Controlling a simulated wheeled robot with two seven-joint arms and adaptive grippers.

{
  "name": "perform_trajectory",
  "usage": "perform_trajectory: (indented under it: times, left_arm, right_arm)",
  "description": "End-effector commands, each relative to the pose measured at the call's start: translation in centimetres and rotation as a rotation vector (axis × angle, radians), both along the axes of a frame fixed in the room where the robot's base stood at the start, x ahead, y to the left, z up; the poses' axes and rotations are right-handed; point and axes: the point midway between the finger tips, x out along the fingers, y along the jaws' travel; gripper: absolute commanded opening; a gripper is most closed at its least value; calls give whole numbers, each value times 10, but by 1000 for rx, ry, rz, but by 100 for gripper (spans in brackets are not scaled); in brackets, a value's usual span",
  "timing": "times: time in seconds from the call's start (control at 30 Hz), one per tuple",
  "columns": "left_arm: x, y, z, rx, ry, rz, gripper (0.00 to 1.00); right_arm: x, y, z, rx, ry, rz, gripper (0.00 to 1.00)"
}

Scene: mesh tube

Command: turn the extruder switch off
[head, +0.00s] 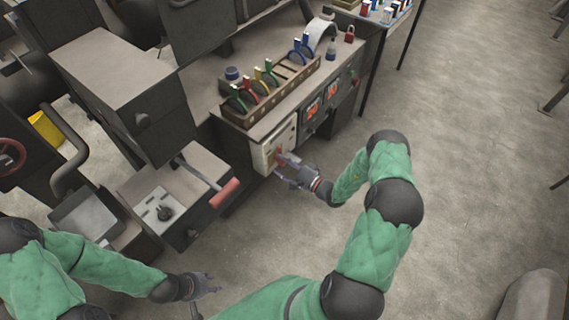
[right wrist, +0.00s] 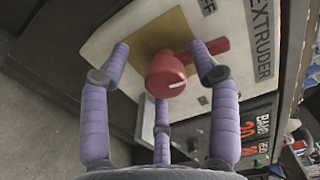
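The extruder switch is a red rotary handle (right wrist: 170,75) on a yellow plate (right wrist: 142,38), set in a pale panel labelled EXTRUDER in the right wrist view. In the head view the pale switch panel (head: 268,150) is on the front of the machine bench. My right gripper (head: 284,164) is at this panel; in the right wrist view its fingers (right wrist: 163,80) are spread around the red handle. One fingertip is at or very near the handle's lever; I cannot tell if it touches. My left gripper (head: 212,285) is low in the head view, away from the switch, with fingers apart and empty.
A wooden rack (head: 270,95) with several coloured-handled tools stands on the bench above the panel. Red digital displays (head: 312,108) are right of the switch. A red-handled lever (head: 224,192) sticks out to the left of my right gripper.

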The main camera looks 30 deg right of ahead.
Motion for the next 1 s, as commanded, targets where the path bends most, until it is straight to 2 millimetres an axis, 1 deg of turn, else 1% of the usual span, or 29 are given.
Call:
perform_trajectory:
  times: [0.17, 0.27, 0.37, 0.7, 0.8, 1.0]
  left_arm:
    - [0, 0, 0, 0, 0, 0, 40]
    - [0, 0, 0, 0, 0, 0, 40]
    - [0, 0, 0, 0, 0, 0, 40]
    - [0, 0, 0, 0, 0, 0, 40]
    - [0, 0, 0, 0, 0, 0, 40]
    - [0, 0, 0, 0, 0, 0, 40]
  right_arm:
    - [0, -3, 0, -2, 0, -4, 62]
    - [-5, -5, 0, -2, 0, -6, 62]
    - [-16, -11, 0, -3, 2, -8, 62]
    - [-77, -35, -1, -2, 2, -7, 62]
    - [-91, -40, -1, -1, 2, -5, 62]
    - [-108, -46, 0, 0, 0, -2, 62]
